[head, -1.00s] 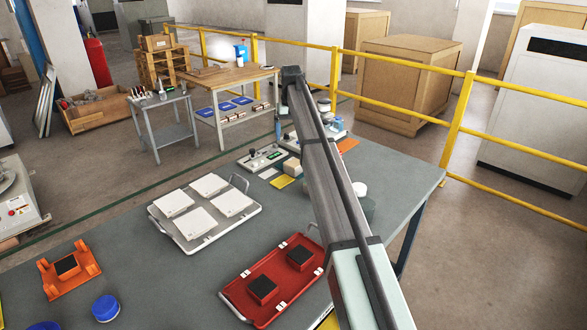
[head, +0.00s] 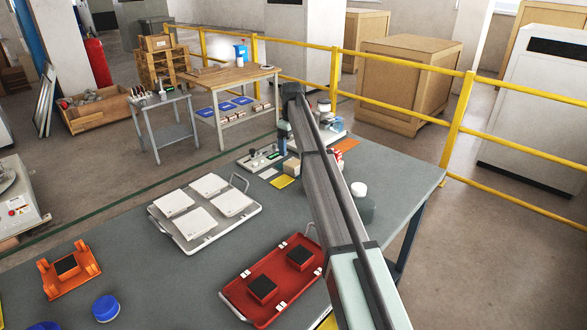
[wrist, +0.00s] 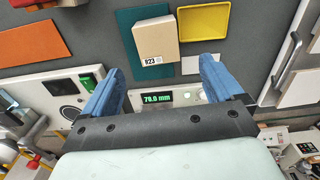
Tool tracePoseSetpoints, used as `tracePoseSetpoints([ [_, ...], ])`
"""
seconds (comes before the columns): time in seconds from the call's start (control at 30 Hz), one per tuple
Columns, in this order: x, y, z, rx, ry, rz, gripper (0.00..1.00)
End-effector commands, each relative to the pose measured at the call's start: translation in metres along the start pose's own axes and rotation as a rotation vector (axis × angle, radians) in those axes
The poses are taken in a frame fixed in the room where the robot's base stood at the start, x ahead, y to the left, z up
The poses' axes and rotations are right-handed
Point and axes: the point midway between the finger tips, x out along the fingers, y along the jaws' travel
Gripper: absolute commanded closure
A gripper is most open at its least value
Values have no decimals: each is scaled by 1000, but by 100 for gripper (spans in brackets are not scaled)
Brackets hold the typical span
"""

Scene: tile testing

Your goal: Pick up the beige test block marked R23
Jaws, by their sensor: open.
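The beige test block (wrist: 152,38) stands in the upper middle of the wrist view, with a small white label near its lower edge that seems to read R23. It overlaps a dark teal sheet (wrist: 128,18). My gripper (wrist: 160,65) has its two blue fingers spread with nothing between them. The block lies beyond the fingertips, slightly left of their middle, and is not touched. In the head view the block (head: 292,167) is small, just left of my arm on the grey table.
A yellow tray (wrist: 204,22) lies right of the block, with a white plate (wrist: 203,65) below it. A device with a lit 70.0 mm display (wrist: 157,98) sits beneath the gripper. An orange sheet (wrist: 30,42) lies left. A red tray (head: 237,292) stands nearer on the table.

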Motion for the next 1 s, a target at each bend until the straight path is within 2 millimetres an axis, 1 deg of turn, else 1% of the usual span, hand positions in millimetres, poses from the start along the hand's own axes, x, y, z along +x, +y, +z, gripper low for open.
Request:
tracePoseSetpoints([
  [0.03, 10, -1, 1, 0, -1, -1, 6],
  [0.13, 24, 0, 1, 1, 0, 0, 6],
  [0.2, 29, 0, 1, 1, 0, 0, 6],
  [0.37, 35, 0, 2, 1, 1, 0, 6],
  [0.47, 43, 0, 4, 1, 0, 0, 6],
  [0.63, 64, 1, 10, 1, -1, -1, 6],
  [0.77, 79, 1, 9, 1, 0, 0, 6],
  [0.83, 83, 1, 9, 1, 1, 0, 6],
  [1.0, 83, 2, 8, 1, 1, 1, 6],
])
